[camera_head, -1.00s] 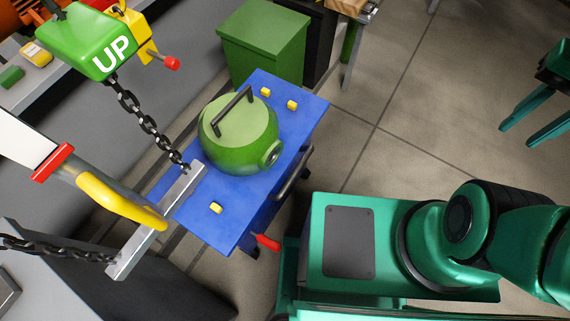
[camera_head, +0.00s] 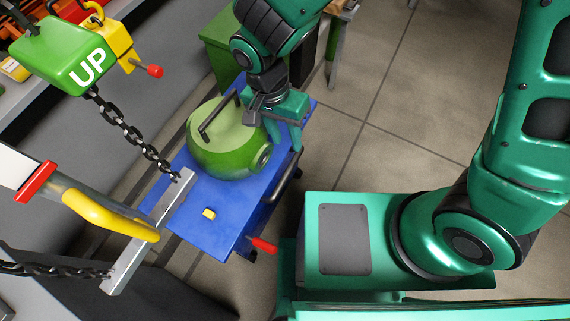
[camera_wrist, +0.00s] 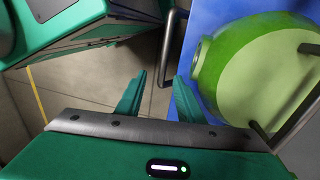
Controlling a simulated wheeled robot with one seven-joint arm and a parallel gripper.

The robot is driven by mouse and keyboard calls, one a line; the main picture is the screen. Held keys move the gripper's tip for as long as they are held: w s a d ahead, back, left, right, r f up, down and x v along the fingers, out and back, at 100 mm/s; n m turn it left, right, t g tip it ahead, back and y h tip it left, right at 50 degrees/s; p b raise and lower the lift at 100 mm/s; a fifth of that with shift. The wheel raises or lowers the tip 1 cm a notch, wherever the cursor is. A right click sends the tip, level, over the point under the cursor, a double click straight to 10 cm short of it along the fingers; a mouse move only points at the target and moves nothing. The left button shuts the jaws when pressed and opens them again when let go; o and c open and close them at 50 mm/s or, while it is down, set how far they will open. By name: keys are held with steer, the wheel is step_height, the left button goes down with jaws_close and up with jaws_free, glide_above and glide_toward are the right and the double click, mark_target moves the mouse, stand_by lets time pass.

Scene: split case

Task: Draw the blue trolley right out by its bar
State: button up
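The blue trolley (camera_head: 232,218) stands left of my base with a green pot-like casing (camera_head: 222,150) on its top. Its dark bar (camera_head: 282,185) runs along the trolley's right side. In the wrist view the bar (camera_wrist: 170,45) shows beyond my fingers, beside the blue top (camera_wrist: 205,22). My gripper (camera_head: 285,138) is above the trolley's far right edge, beside the casing, pointing down. In the wrist view my gripper (camera_wrist: 160,92) has its two fingers apart with nothing between them. The bar lies apart from the fingers.
A green hoist block (camera_head: 62,55) marked UP hangs at the upper left, with a chain down to a grey beam (camera_head: 148,235) beside the trolley. A red lever (camera_head: 263,245) sticks out at the trolley's near corner. A green cabinet (camera_head: 218,50) stands behind.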

mark_target(286, 171)
steer(key=s+f, duration=0.1)
steer(key=f, duration=0.3)
steer(key=s+f, duration=0.1)
steer(key=f, duration=0.6)
steer(key=shift+s+f, duration=0.4)
jaws_close()
